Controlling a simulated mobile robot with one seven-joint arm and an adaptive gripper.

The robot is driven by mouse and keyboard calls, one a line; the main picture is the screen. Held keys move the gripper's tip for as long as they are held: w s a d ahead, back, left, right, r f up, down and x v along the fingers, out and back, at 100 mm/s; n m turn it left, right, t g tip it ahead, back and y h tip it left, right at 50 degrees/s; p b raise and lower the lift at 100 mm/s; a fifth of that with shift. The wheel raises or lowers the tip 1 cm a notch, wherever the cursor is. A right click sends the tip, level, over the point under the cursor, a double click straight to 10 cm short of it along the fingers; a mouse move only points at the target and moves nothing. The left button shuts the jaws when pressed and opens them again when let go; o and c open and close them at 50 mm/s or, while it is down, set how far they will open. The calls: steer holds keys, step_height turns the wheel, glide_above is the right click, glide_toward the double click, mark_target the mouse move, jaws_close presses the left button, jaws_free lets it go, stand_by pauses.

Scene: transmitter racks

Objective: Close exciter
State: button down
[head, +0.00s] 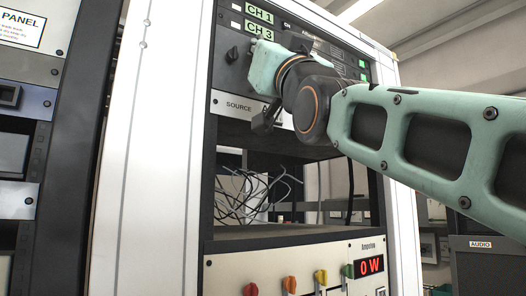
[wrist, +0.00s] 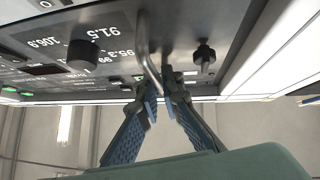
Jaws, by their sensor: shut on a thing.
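The exciter (head: 232,78) is the dark-fronted unit high in the white rack, with CH 1 and CH 3 labels and a SOURCE strip. My arm covers much of its front in the head view, and how far it stands out is hard to tell. In the wrist view its panel (wrist: 110,60) appears upside down, with frequency numbers and black knobs. A grey metal bar handle (wrist: 147,45) stands out from the panel. My gripper (wrist: 161,84) is shut on the handle, its two blue-grey fingers on either side of the bar. The fingers are largely hidden in the head view.
Below the exciter is an open bay with loose wires (head: 255,195). Under it an amplifier panel (head: 230,275) has colored knobs and a red "0 W" display (head: 369,265). The rack's white side post (head: 150,150) and another dark rack (head: 30,140) stand left.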

steer(key=shift+r, duration=0.15)
steer(key=c, duration=2.5)
jaws_free()
steer(key=shift+o, duration=0.6)
steer(key=shift+w+a, duration=0.15)
steer(key=shift+w, duration=0.05)
steer(key=shift+s+f, duration=0.1)
steer(key=shift+f, duration=0.1)
steer(key=v, duration=1.1)
steer(key=shift+s+f, duration=0.25)
